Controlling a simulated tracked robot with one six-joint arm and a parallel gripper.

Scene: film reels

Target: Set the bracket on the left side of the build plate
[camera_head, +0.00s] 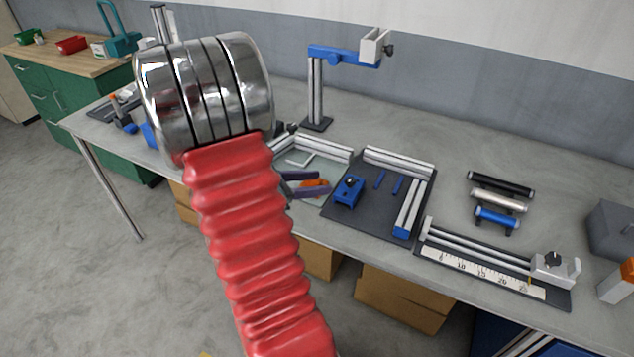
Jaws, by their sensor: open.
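Two dark purple bars that look like the fingers of my gripper (306,183) come out from behind my red arm, apart from each other. An orange piece (314,183), possibly the bracket, shows between them; whether they touch it I cannot tell. They are over a pale glassy plate (325,168) with silver rails along its back. A small light angled piece (301,159) shows on this plate. To its right a dark plate (342,216) with silver rails carries a blue block and two blue bars. Which plate is the build plate is unclear. My arm hides the glassy plate's left part.
A blue-armed stand (315,92) rises behind the plates. A ruler fixture (487,271) lies at front right, with several handles (498,199) behind it. A grey block (615,230) is at the right edge. The back middle of the table is clear.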

